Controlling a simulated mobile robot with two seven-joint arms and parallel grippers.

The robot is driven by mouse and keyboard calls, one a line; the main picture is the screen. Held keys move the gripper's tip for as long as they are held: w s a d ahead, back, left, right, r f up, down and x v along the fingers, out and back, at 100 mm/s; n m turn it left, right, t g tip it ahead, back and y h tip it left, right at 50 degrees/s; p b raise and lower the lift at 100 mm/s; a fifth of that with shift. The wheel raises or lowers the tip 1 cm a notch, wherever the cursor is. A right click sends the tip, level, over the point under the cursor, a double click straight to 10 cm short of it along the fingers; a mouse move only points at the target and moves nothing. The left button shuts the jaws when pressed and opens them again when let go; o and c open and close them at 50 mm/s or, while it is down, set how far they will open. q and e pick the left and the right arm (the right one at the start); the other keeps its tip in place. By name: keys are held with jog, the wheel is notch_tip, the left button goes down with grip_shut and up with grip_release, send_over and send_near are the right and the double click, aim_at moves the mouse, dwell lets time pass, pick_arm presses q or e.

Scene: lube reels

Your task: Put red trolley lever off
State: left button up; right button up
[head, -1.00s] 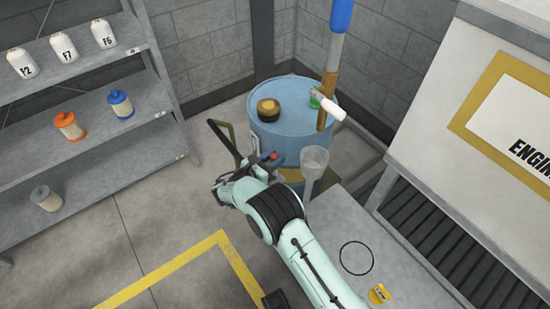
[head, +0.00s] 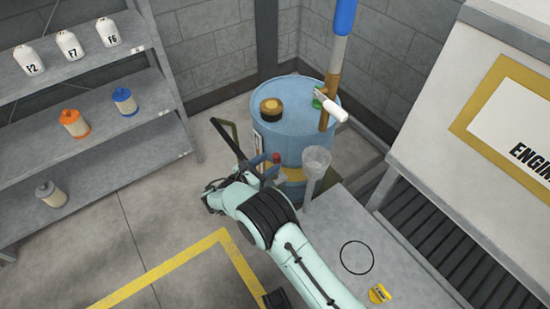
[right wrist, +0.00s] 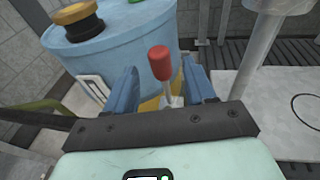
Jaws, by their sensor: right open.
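The red trolley lever (head: 277,157) has a red knob on a thin metal stem. In the head view it stands in front of the blue drum, at the right gripper. In the right wrist view the red knob (right wrist: 160,62) and stem rise between the two blue fingers, tilted slightly left. My right gripper (head: 265,167) is open around the lever, with a visible gap on both sides in the wrist view. The stem's base (right wrist: 172,101) shows just above the dark gripper body. The trolley's dark handle (head: 226,136) shows left of the drum. My left gripper is not in view.
The blue drum (head: 300,120) stands close behind the lever, with a yellow-and-black cap on top. A clear funnel (head: 316,160) and a grey table (head: 345,215) are just to the right. Shelves with bottles and filters stand at the left. The floor between is free.

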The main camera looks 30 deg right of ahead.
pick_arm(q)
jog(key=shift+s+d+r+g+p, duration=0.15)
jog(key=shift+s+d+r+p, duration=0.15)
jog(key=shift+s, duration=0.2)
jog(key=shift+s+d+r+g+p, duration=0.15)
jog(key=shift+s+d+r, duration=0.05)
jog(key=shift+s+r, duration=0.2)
pick_arm(e)
jog(key=v, duration=0.9)
jog(key=shift+d, duration=0.1)
